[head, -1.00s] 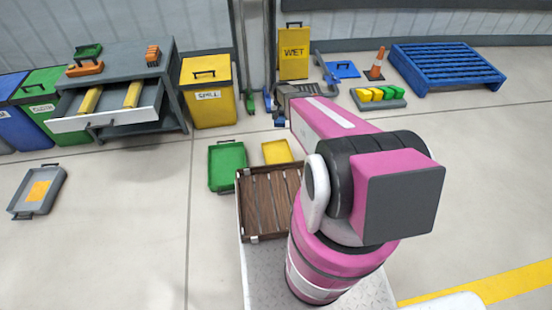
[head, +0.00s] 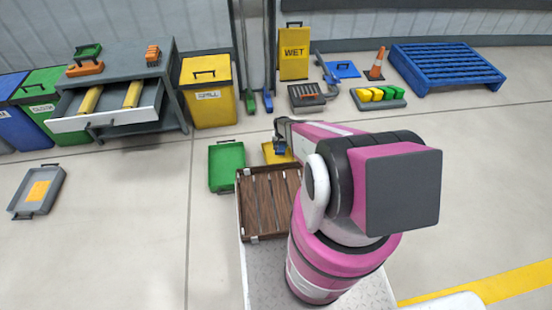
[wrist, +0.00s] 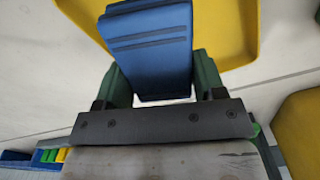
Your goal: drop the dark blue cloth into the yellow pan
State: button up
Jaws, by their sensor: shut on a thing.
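The dark blue cloth (wrist: 150,50) is a folded block with stripes across it, held between the two green fingers of my gripper (wrist: 163,85) in the wrist view. In the head view my gripper (head: 281,143) is small and partly hidden by my arm, with the blue cloth (head: 280,150) under it. The yellow pan (head: 270,154) lies on the floor behind the wooden crate, partly covered by my gripper and arm. In the wrist view the yellow pan (wrist: 228,35) shows beyond the cloth. The cloth appears above the pan; the gap cannot be told.
A green pan (head: 227,167) lies left of the yellow pan. A slatted wooden crate (head: 268,200) stands in front. A grey rack (head: 306,96), a tray of coloured blocks (head: 378,98) and a yellow WET sign (head: 293,52) stand behind.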

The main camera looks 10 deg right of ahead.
jog(key=shift+f, duration=1.65)
jog(key=o, duration=0.9)
jog(key=shift+r, duration=0.15)
notch_tip(320, 180, up, 10)
jog(key=shift+r, duration=0.25)
